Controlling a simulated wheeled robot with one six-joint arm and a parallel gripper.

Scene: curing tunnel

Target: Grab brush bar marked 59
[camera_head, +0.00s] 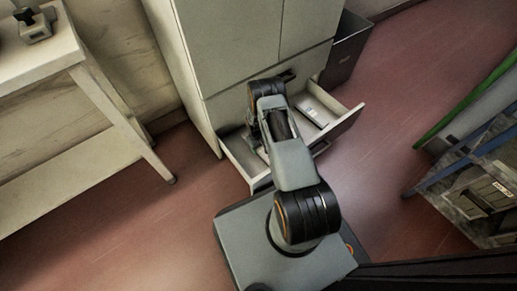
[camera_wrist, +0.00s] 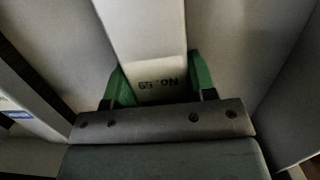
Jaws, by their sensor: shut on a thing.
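The brush bar marked 59 (camera_wrist: 150,35) is a pale, long bar in the wrist view, with "No. 59" printed upside down near my gripper. My gripper (camera_wrist: 161,82) has a green finger on each side of the bar and is shut on it. The bar runs up out of the top of the wrist view, so its far end is hidden. In the head view my arm reaches down into an open drawer (camera_head: 345,122) and hides the gripper and the held bar.
Another pale item (camera_head: 312,111) lies in the drawer's right part. The drawer belongs to a tall cabinet (camera_head: 235,45). A dark bin (camera_head: 346,50) stands right of the cabinet, a pale bench (camera_head: 60,50) at left. A blue-framed rack (camera_head: 470,165) stands at right. Red floor between is clear.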

